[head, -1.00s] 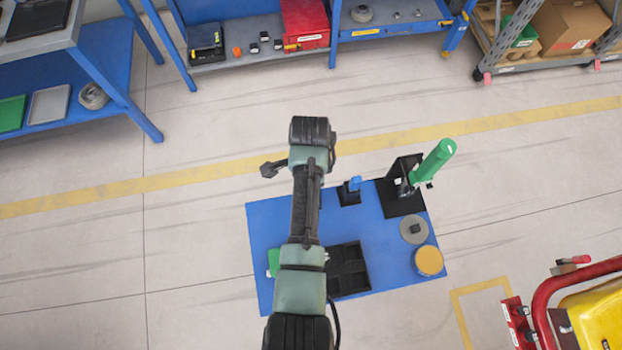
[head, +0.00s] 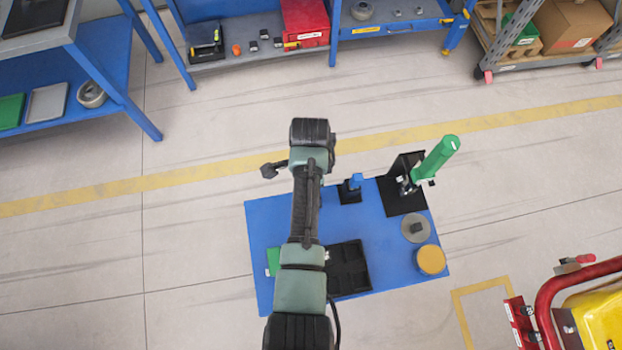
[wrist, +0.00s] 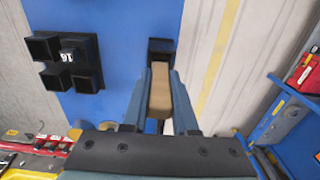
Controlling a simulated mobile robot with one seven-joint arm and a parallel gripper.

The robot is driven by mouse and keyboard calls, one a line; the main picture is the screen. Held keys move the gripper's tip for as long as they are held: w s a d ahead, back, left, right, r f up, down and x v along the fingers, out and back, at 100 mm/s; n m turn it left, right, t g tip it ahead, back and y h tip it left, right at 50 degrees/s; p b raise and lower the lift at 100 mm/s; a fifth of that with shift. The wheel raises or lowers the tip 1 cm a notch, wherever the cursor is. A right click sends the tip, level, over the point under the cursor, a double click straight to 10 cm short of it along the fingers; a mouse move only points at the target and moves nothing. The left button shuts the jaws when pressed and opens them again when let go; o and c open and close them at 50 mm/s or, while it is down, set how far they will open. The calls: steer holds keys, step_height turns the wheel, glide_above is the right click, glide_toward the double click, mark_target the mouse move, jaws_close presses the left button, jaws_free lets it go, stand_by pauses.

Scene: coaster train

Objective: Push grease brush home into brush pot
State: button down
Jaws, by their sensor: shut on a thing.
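My gripper (wrist: 160,75) points down over the blue mat, its two blue-grey fingers shut on a tan block-like piece, the grease brush (wrist: 160,95). The black brush pot (wrist: 161,46) is just beyond the fingertips in the wrist view. The brush's far end lines up with the pot's near side; I cannot tell how far it is inside.
On the blue mat (head: 275,222) are a black compartment tray (head: 347,268), a grey disc (head: 415,229), a yellow round tin (head: 431,260) and a black stand (head: 402,200) with a green cylinder (head: 436,160). A red-and-yellow cart (head: 590,310) is at lower right. Floor beyond the mat is clear.

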steer(key=shift+f+b, duration=0.95)
steer(key=shift+f, duration=0.35)
jaws_free()
stand_by(0.4)
steer(key=shift+r+p, duration=3.55)
